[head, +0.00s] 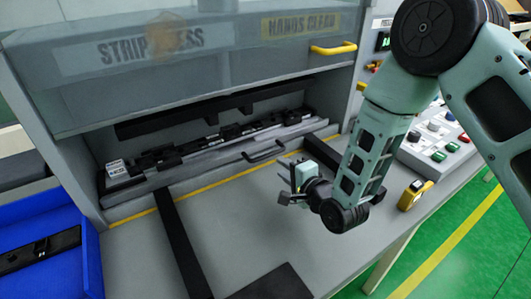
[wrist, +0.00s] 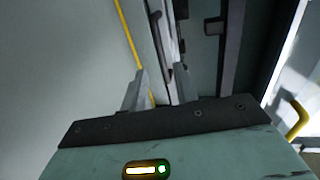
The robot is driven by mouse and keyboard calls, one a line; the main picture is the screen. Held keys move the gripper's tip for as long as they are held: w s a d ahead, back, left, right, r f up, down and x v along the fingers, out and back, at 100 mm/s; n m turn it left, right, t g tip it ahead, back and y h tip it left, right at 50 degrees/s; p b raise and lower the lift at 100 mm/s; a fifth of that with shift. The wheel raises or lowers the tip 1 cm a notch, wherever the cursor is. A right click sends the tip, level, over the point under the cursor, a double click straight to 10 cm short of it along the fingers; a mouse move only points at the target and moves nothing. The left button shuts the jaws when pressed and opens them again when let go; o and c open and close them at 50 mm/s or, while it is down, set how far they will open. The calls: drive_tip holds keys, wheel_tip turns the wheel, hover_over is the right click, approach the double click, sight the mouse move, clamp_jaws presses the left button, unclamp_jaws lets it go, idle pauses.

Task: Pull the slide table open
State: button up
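The slide table (head: 215,157) sits inside the press opening, carrying a long black and grey fixture with clips. Its black bar handle (head: 264,152) sticks out from the front edge. In the wrist view the handle (wrist: 161,42) runs upward from near the gap between my fingers. My gripper (head: 288,183) is in front of the handle, to its lower right in the head view, and looks apart from it. Its two grey fingers (wrist: 159,88) are spread in the wrist view, with nothing held between them.
The press hood (head: 180,75) with a yellow handle (head: 333,48) hangs above the opening. A blue bin (head: 45,255) stands at left. A yellow tape measure (head: 414,194) and a button panel (head: 440,142) are at right. The grey bench before the table is mostly clear.

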sight(267, 157)
drive_tip(key=p+x, duration=0.2)
drive_tip(key=x, duration=0.7)
drive_tip(key=shift+w+a+f, duration=0.1)
drive_tip(key=shift+w+a, duration=0.1)
drive_tip(key=shift+w, duration=0.1)
clamp_jaws()
